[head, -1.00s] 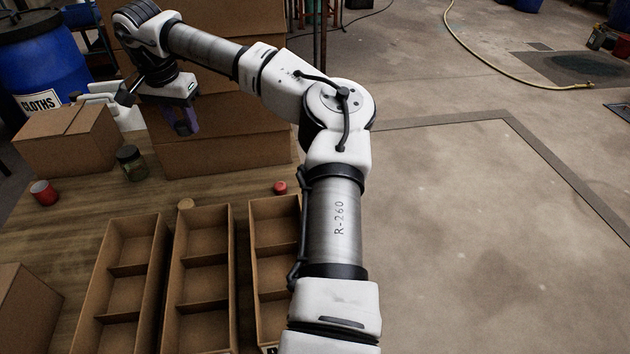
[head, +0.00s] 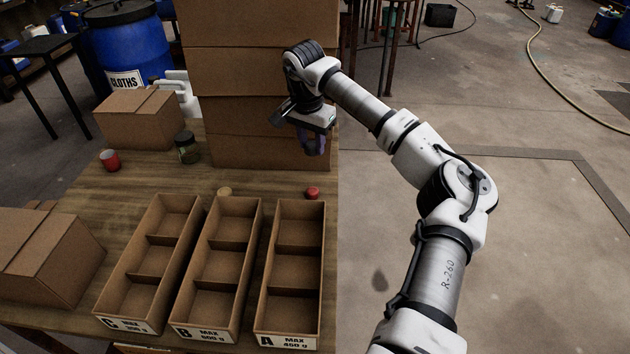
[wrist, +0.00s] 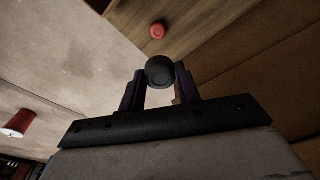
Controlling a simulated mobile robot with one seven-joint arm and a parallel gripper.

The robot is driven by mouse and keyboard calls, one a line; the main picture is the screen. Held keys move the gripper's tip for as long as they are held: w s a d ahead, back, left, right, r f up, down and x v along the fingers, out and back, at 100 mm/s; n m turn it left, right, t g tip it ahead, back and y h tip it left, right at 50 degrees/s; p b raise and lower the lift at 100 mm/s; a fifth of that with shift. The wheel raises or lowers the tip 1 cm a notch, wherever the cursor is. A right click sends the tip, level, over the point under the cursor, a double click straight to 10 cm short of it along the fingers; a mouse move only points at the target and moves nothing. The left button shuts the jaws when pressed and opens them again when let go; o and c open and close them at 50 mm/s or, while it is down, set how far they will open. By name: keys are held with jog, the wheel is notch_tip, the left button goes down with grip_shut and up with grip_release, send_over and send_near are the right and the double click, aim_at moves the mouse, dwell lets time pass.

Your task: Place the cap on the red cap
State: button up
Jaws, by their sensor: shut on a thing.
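My gripper (head: 313,145) is over the table's right edge, in front of the stacked boxes. In the wrist view its dark fingers (wrist: 160,90) are shut on a round black cap (wrist: 159,71), whose flat face shows. The held cap cannot be made out in the head view. The small red cap (head: 312,193) lies on the wooden table behind the far end of box A, close to the right edge. It also shows in the wrist view (wrist: 157,31), beyond the held cap and apart from it.
Three open divided boxes, C (head: 125,325), B (head: 205,334) and A (head: 288,342), stand on the table (head: 120,200). A tan round piece (head: 224,191) lies behind B. A jar (head: 187,148), red tin (head: 110,160) and closed carton (head: 140,120) stand farther left. Tall stacked boxes (head: 255,80) rise behind.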

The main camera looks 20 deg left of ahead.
aim_at(313, 190)
notch_tip(313, 190, down, 13)
jog(key=shift+r+p, duration=0.1)
jog(key=shift+p, duration=0.8)
jog(key=shift+f, duration=0.25)
jog(key=o, duration=0.9)
jog(key=shift+c, duration=0.2)
jog(key=shift+o, duration=0.3)
jog(key=shift+r, duration=0.1)
jog(key=shift+r, duration=0.3)
jog(key=r, duration=0.4)
jog(key=s+r+b, duration=0.1)
jog(key=r, duration=0.6)
jog(key=shift+s+a+r+b, duration=0.1)
jog(key=shift+s+r+b, duration=0.2)
jog(key=shift+b, duration=0.1)
